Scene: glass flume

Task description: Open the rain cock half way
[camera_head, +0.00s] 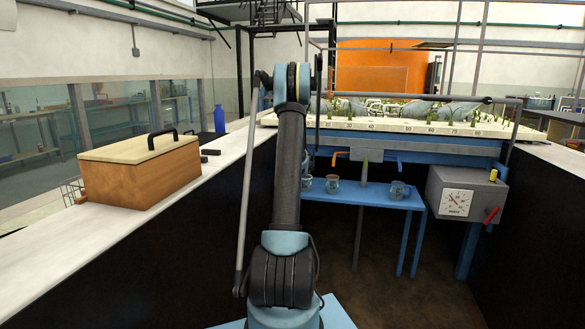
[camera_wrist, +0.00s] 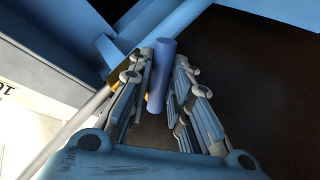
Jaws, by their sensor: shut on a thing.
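In the wrist view my gripper (camera_wrist: 165,64) is shut on a blue rod-like handle (camera_wrist: 157,85), which stands between the two fingers. I take this handle to be the lever of the rain cock. A small brass-coloured part (camera_wrist: 123,70) shows just left of it, partly behind the left finger. How the handle joins the cock is hidden, and how far the cock is turned cannot be told. In the head view my gripper and the held handle are hidden behind my arm.
A grey box with a dial (camera_head: 457,202) and a red lever (camera_head: 491,214) hangs at the right. A wooden box (camera_head: 140,172) and blue bottle (camera_head: 219,119) stand on the left ledge.

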